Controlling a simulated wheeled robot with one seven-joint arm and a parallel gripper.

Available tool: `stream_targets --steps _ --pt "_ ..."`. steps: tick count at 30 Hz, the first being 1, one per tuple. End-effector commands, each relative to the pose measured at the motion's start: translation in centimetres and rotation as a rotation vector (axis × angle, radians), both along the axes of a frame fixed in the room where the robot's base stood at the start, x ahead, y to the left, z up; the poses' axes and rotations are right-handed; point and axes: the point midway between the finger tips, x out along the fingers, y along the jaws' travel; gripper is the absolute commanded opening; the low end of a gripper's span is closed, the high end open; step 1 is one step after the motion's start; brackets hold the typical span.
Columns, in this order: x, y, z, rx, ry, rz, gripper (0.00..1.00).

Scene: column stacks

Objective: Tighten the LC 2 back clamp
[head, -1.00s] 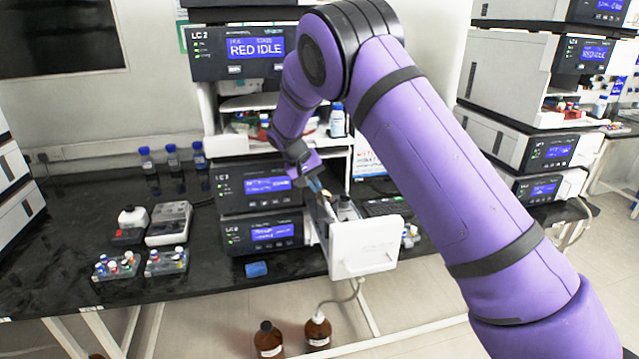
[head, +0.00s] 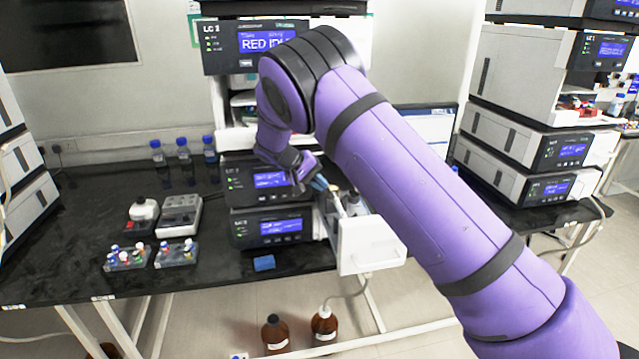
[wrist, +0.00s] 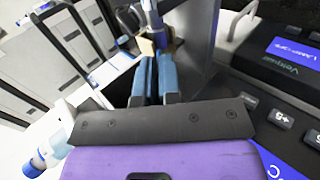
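My gripper (head: 322,184) reaches into the open column compartment on the right side of the LC 2 stack (head: 264,186). The compartment's white door (head: 368,243) stands open towards me. In the wrist view my two blue fingers (wrist: 154,80) lie close together, pointing inward. A small tan piece (wrist: 147,46) shows just beyond their tips, beside a dark blue-violet rod-like part (wrist: 151,14). Whether the fingers touch or grip either part is unclear. I cannot clearly make out the back clamp; the fingers and wrist hide part of the compartment.
The LC 2 front panels stand close on the right in the wrist view (wrist: 285,70). Sample racks (head: 176,254), a blue block (head: 263,263) and blue-capped bottles (head: 183,152) are on the dark bench. Brown bottles (head: 275,335) stand below. Another stack (head: 530,140) is at right.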

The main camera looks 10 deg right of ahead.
Motion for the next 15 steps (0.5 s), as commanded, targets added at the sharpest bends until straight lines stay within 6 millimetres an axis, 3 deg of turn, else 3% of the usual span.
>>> stream_targets --steps 4,6,8,15 --pt "-0.10 -0.04 -0.16 0.000 0.004 -0.002 0.00" --pt "-0.10 -0.04 -0.16 0.000 0.004 -0.001 0.21" --pt "-0.09 -0.03 -0.14 0.000 0.003 -0.001 0.30" --pt "-0.05 0.01 -0.07 0.001 0.002 -0.001 0.30"
